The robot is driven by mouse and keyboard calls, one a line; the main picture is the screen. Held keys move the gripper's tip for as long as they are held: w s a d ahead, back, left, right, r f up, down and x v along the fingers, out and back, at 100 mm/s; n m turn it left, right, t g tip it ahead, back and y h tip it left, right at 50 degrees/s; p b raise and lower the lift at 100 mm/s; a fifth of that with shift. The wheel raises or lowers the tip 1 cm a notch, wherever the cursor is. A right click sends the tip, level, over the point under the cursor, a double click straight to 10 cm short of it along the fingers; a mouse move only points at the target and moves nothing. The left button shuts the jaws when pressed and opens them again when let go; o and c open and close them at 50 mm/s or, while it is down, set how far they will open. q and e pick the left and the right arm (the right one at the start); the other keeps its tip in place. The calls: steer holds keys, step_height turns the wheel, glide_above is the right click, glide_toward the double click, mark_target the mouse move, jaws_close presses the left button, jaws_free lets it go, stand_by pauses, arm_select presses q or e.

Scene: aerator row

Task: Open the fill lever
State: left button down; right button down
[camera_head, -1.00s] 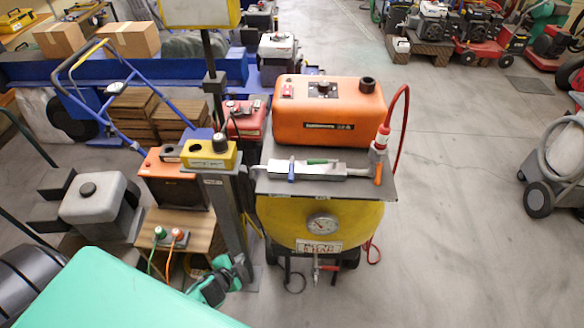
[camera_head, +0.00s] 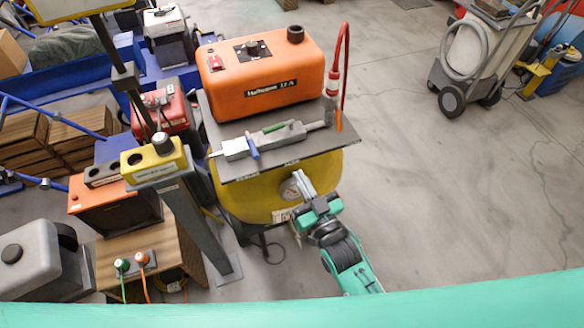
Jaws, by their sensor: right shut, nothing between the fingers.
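A grey manifold (camera_head: 235,150) lies on the dark plate above the yellow tank. It carries a short blue lever (camera_head: 252,148), a green lever (camera_head: 274,127) lying along it, and an orange handle (camera_head: 338,121) by the red-and-white fitting at its right end. I cannot tell which is the fill lever. My right gripper (camera_head: 303,182) is shut and empty, in front of the yellow tank (camera_head: 235,195), below the plate's front edge. It partly covers the gauge (camera_head: 289,189) and the label; I cannot tell if it touches them. My left gripper is not in view.
An orange box (camera_head: 262,80) sits on the plate (camera_head: 310,148), with a red hose (camera_head: 345,55) looping at its right. A post with a yellow box (camera_head: 152,160) stands left of the tank. Open floor (camera_head: 430,170) lies to the right.

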mark_target(273, 130)
steer(key=p+x, duration=0.3)
steer(key=x, duration=0.9)
steer(key=shift+w+a, duration=0.1)
steer(key=shift+w, duration=0.05)
steer(key=shift+w+a, duration=0.3)
steer(key=shift+w, duration=0.15)
steer(key=shift+s+r, duration=0.1)
steer(key=shift+r, duration=0.2)
